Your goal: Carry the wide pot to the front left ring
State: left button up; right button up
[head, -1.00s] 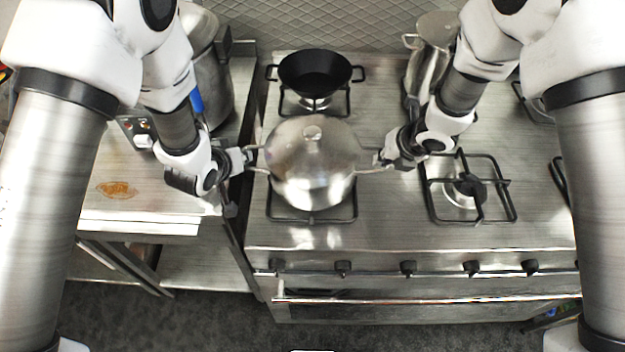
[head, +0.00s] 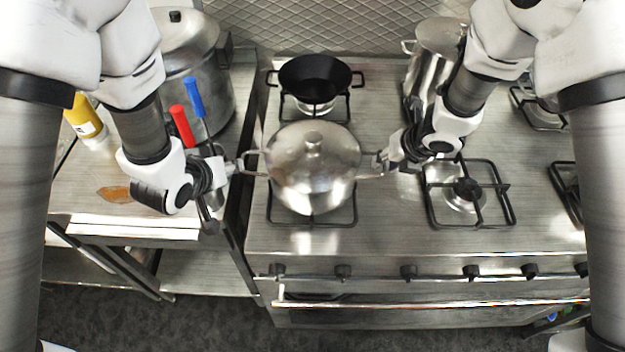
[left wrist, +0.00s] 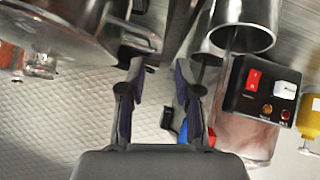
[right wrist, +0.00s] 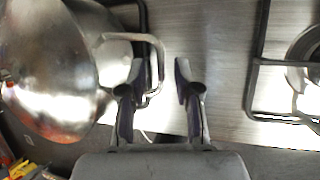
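The wide pot (head: 312,175), shiny steel with a domed lid and a knob, sits upright over the front left ring (head: 270,212), whose black grate shows around its base. My left gripper (head: 236,165) is just left of the pot's left handle; in the left wrist view (left wrist: 155,80) its fingers are apart with nothing between them, and the pot (left wrist: 65,25) is at upper left. My right gripper (head: 383,162) is at the right handle. In the right wrist view (right wrist: 160,75) its fingers are apart, and the handle loop (right wrist: 150,40) reaches behind the left finger.
A black pan (head: 315,75) stands on the back left ring. A tall steel pot (head: 437,55) is at the back right of it. The front right ring (head: 467,190) is empty. A large pot (head: 190,60) and red- and blue-handled tools (head: 182,125) are on the left counter.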

jog(key=v, duration=1)
jog(key=shift+r, duration=0.1)
jog(key=shift+s, duration=0.1)
